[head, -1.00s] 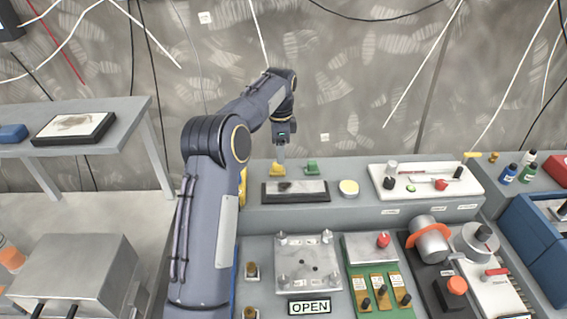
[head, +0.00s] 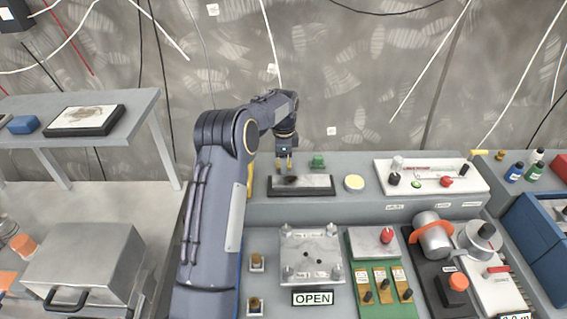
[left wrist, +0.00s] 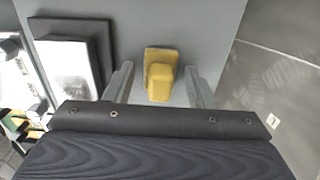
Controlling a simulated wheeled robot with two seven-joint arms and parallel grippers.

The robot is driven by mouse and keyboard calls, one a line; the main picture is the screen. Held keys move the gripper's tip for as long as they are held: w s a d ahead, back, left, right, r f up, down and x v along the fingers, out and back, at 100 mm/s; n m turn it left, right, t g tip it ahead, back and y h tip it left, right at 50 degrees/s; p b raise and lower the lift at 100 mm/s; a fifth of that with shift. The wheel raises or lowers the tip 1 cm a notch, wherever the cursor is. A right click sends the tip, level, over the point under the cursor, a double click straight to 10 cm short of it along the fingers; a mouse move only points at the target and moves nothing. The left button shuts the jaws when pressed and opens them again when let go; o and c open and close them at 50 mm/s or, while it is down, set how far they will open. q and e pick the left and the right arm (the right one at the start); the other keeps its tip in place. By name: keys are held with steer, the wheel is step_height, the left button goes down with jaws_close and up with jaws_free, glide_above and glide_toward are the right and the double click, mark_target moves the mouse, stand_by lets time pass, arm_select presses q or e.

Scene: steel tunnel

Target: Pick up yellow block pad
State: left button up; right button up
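The yellow block pad (left wrist: 161,73) sits on the grey ledge in the left wrist view, between the two fingers of my left gripper (left wrist: 160,88). The fingers are apart, with a gap on each side of the pad. In the head view my left gripper (head: 285,167) points down at the back ledge, behind the dark-framed plate. It largely covers the yellow pad there, so only small yellow patches show. Whether the fingertips reach the ledge is hard to tell. My right gripper is not in view.
A dark-framed plate (head: 300,185) lies just in front of the gripper. A green block (head: 318,161) stands to its right, then a round yellow-topped disc (head: 354,183) and a white panel with knobs (head: 430,175). The wall rises behind the ledge.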

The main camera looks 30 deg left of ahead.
arm_select(q)
steer(key=c, duration=0.8)
steer(key=shift+c, duration=0.2)
steer(key=shift+r+p, duration=0.35)
steer(key=shift+r, duration=0.15)
step_height(320, 180, up, 2)
steer(key=shift+r+p, duration=0.25)
steer(key=shift+p, duration=0.8)
steer(key=s+d+r, duration=0.9)
steer(key=d, duration=0.1)
steer(key=shift+d+r+p, duration=0.3)
steer(key=shift+d+p, duration=0.05)
steer(key=shift+d, duration=0.05)
